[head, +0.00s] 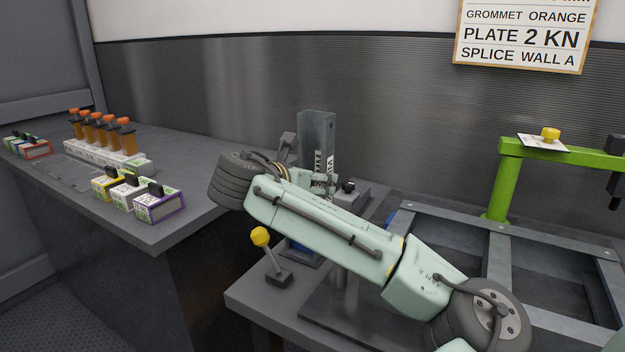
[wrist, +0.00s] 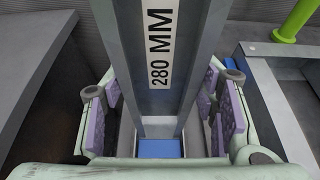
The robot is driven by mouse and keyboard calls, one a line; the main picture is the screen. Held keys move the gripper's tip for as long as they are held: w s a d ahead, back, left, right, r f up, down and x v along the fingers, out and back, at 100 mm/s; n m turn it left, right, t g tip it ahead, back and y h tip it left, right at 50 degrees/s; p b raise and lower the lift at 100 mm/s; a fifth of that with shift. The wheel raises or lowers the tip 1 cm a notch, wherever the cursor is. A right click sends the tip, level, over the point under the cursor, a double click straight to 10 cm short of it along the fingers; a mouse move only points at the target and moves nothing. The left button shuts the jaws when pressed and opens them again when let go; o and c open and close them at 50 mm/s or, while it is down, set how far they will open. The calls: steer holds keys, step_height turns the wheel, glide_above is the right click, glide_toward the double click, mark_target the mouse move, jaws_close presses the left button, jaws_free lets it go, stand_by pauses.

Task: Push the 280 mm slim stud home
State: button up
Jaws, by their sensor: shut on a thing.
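The slim stud (head: 317,130) is a grey upright metal channel with a white label, partly hidden behind my arm in the head view. In the wrist view the stud (wrist: 197,25) fills the middle, and its label reads 280 MM. My gripper (wrist: 165,112) is shut on the stud, with a purple-padded finger at each side. In the head view my gripper (head: 322,183) is at the stud's lower visible part. A blue surface (wrist: 160,148) shows at the stud's lower end. I cannot tell how deep the stud sits.
A lever with a yellow knob (head: 260,237) stands left of my arm. A green frame (head: 497,180) and grey rails (head: 535,239) stand at right. The left bench (head: 165,232) holds small boxes (head: 159,205) and a rack of orange-topped pieces (head: 100,154). A sign (head: 525,35) hangs behind.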

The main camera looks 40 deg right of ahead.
steer(key=shift+f+b, duration=0.55)
steer(key=shift+f, duration=0.45)
steer(key=o, duration=1.4)
steer(key=shift+v, duration=6.05)
